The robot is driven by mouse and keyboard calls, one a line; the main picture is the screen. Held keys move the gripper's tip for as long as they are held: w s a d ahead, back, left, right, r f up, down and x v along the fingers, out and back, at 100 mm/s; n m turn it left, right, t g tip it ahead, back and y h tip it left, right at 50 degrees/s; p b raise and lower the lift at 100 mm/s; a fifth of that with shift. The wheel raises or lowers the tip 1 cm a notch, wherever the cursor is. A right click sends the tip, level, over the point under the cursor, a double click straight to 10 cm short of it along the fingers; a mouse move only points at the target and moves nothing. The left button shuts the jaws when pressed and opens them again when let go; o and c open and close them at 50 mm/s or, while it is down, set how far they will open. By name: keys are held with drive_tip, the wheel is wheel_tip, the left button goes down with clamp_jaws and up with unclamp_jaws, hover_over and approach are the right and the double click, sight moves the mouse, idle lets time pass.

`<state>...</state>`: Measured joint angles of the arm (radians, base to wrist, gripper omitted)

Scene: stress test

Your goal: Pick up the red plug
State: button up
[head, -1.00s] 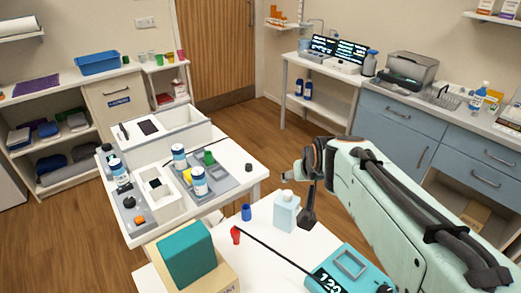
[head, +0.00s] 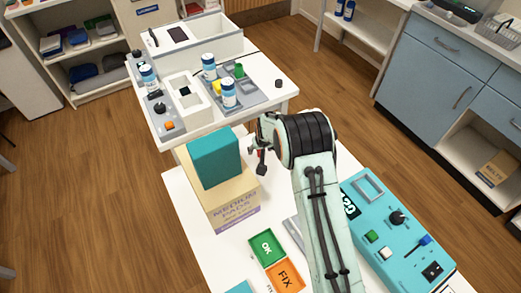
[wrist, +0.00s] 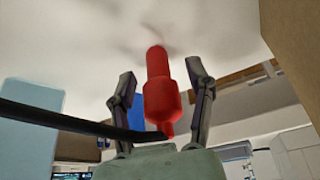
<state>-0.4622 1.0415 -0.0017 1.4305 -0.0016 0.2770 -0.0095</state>
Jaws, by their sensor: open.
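In the wrist view the red plug (wrist: 160,90) stands out between the two spread fingers of my gripper (wrist: 162,88). A gap shows on each side of the plug. A black cable (wrist: 70,122) runs from the left towards the plug's narrow end. The pale surface lies close beyond the plug's wide end; I cannot tell whether they touch. In the head view my gripper (head: 260,158) is low over the near white table, right of the box with the teal block.
A cardboard box (head: 231,210) with a teal block (head: 214,158) on top stands close left of my gripper. A teal device (head: 395,235) lies to the right. Green (head: 267,246) and orange (head: 286,277) trays are in front. A light blue object (wrist: 30,120) shows at the wrist view's left.

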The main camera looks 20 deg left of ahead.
drive_tip(key=shift+w+f, duration=0.1)
drive_tip(key=shift+f, duration=0.15)
clamp_jaws()
drive_tip(key=shift+r, duration=0.1)
